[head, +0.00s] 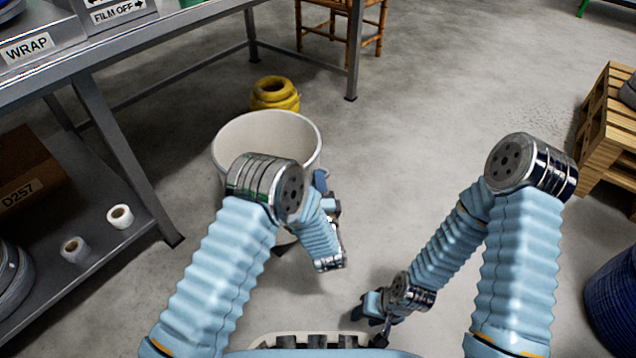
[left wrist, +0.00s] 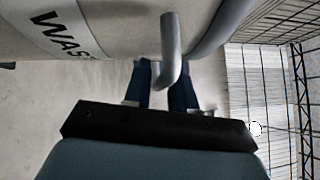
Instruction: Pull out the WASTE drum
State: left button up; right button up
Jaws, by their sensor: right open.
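The WASTE drum (head: 222,150) is a cream, open-topped drum standing on the floor beside the table, partly hidden behind my left arm. In the left wrist view its wall (left wrist: 120,40) fills the top, with the "WAS" part of its label (left wrist: 65,30) showing. A grey bent handle (left wrist: 171,50) sticks out from the drum. My left gripper (head: 322,182) is at the drum's right side. Its dark blue fingers (left wrist: 162,88) are apart, with the handle's end overlapping them; I cannot tell whether it lies between them. My right gripper (head: 364,312) is open and empty, low over the floor.
A grey table (head: 100,55) with a lower shelf (head: 90,262) stands left of the drum. Yellow rings (head: 274,94) lie behind the drum. A wooden pallet stack (head: 606,135) and a dark blue drum (head: 612,300) stand at the right. The middle floor is clear.

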pick_arm(q)
jog(key=shift+o, duration=0.6)
jog(key=shift+s, duration=0.3)
jog(key=s+d+f+p, duration=0.1)
jog(key=s, duration=1.2)
jog(key=shift+d+f+p, duration=0.3)
jog(key=shift+f, duration=0.1)
